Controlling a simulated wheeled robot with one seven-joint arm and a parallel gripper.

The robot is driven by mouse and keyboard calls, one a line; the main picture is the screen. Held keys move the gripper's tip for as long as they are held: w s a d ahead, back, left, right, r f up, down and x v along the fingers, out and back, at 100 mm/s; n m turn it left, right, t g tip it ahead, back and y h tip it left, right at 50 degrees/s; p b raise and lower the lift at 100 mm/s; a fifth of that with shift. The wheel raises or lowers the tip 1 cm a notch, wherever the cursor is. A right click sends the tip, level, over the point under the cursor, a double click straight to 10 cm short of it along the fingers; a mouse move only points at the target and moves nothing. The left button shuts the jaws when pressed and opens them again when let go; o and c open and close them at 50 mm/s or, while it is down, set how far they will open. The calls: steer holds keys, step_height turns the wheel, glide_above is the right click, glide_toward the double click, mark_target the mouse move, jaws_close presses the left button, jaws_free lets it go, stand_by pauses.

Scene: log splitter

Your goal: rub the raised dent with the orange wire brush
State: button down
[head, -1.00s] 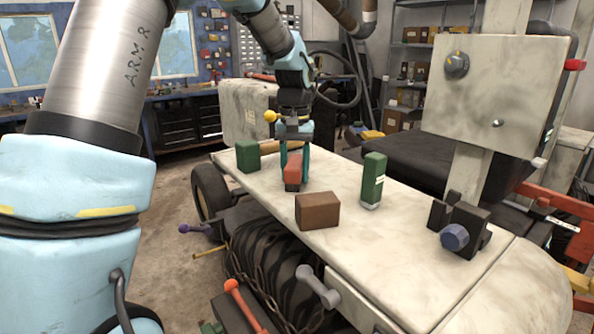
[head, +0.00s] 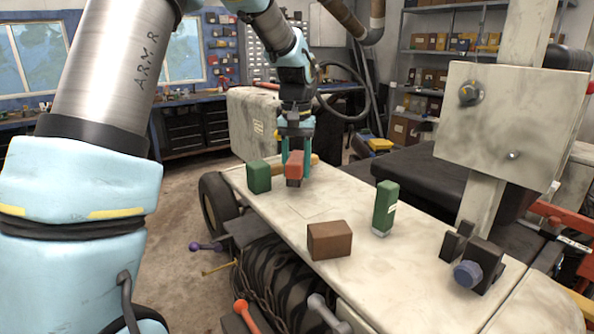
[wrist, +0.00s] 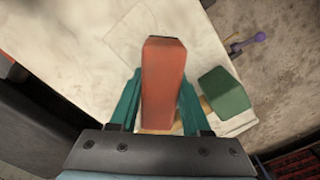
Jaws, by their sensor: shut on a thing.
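My gripper (head: 296,168) is shut on the orange wire brush (head: 294,164), a blocky orange-red body with a dark underside. In the wrist view the brush (wrist: 163,85) stands between the teal fingers. It appears held above the pale, stained hood panel (head: 275,222), with a gap I cannot measure. A faint square outline (head: 315,207) shows on the panel, on the near side of the brush. I cannot make out a raised dent for certain.
A brown block (head: 329,240) and an upright green block (head: 384,208) stand nearer and right. A dark clamp with a blue knob (head: 468,272) is farther right. A tan piece lies behind the brush.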

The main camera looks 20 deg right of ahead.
steer(key=shift+r, duration=1.2)
steer(key=shift+d, duration=0.1)
